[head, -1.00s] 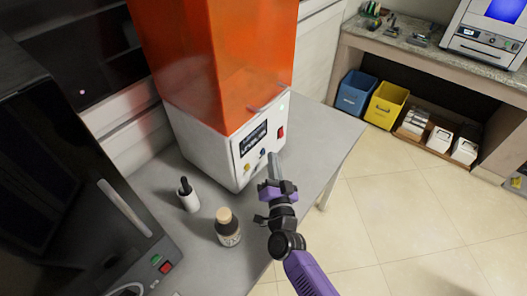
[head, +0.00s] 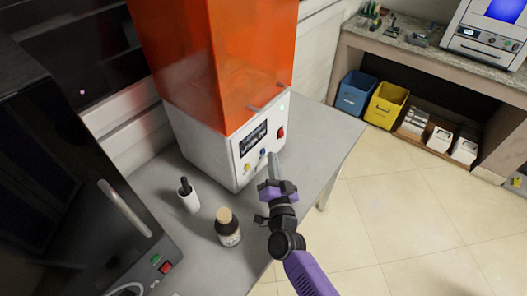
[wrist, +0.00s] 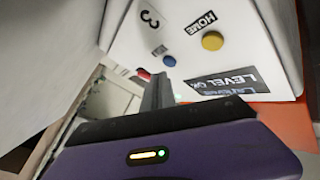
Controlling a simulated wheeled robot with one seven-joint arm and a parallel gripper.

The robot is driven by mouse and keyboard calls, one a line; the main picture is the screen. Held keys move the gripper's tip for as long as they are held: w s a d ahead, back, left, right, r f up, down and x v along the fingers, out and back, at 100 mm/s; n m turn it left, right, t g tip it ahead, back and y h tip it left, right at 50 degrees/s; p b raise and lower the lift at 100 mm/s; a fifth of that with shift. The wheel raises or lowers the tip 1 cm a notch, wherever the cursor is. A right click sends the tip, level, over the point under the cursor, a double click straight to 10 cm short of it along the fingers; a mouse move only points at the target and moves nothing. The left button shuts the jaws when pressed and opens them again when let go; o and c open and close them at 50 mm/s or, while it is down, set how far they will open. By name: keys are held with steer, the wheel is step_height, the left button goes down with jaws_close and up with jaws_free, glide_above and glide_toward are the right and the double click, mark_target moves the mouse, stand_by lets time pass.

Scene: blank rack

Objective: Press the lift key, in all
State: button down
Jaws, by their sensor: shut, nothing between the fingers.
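The white machine base (head: 215,150) under an orange cover carries a front panel with a yellow button (head: 247,168), a blue button (head: 263,153), a dark display (head: 253,138) and a red switch (head: 281,132). In the wrist view the yellow button (wrist: 212,41) sits beside a HOME label, and the blue button (wrist: 169,61) is close to my fingertips. No label reading lift is legible. My gripper (head: 273,160) is shut and empty, its tip just in front of the panel near the blue button. I cannot tell whether it touches; my fingers (wrist: 157,92) partly cover the panel there.
A black machine (head: 60,170) stands at the left. Floor (head: 400,220) to the right is clear.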

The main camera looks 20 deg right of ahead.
steer(key=shift+w, duration=0.1)
stand_by(0.4)
steer(key=shift+w+a, duration=0.25)
